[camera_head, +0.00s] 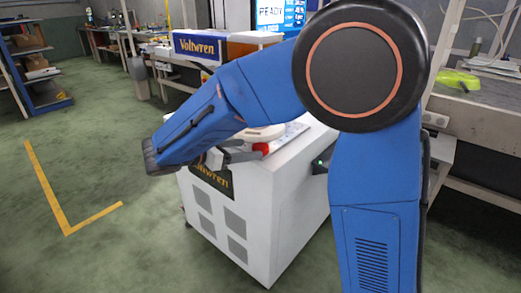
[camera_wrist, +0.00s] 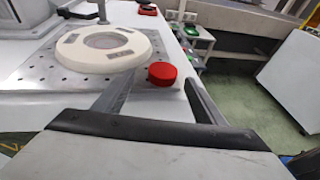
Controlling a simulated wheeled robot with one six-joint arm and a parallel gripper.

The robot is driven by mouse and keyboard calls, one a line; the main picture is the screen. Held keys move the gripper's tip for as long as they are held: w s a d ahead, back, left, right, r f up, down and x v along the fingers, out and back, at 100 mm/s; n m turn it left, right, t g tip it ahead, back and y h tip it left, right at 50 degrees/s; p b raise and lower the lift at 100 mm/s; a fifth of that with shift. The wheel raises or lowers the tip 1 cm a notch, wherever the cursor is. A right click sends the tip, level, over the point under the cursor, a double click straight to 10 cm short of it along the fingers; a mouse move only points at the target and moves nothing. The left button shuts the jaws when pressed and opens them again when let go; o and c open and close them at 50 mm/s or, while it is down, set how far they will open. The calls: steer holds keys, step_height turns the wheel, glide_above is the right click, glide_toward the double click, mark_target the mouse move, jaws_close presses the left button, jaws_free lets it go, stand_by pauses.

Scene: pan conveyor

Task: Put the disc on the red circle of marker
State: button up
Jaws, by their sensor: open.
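A short red disc (camera_wrist: 162,73) lies on the white machine top near its edge; in the head view it shows as a small red shape (camera_head: 261,147). My gripper (camera_wrist: 160,77) is open, its fingertips apart on either side of the red disc in the wrist view. No contact shows, and I cannot tell the height of the tips. In the head view my gripper (camera_head: 245,155) reaches over the machine's front edge. A round white marker plate (camera_wrist: 72,55) with a thin reddish circle (camera_wrist: 107,40) around a grey centre lies left of the disc, beyond the left finger.
A perforated metal plate (camera_wrist: 62,83) lies under the white marker. A grey post (camera_wrist: 102,12) stands behind it, and another red knob (camera_wrist: 148,9) sits farther back. The white machine cabinet (camera_head: 285,205) stands before me. A bench (camera_head: 480,105) is on the right.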

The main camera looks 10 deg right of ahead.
mark_target(258, 147)
steer(key=x, duration=0.3)
steer(key=shift+s+d+r, duration=0.15)
steer(key=shift+d, duration=0.65)
steer(key=shift+c, duration=0.3)
steer(key=c, duration=1.2)
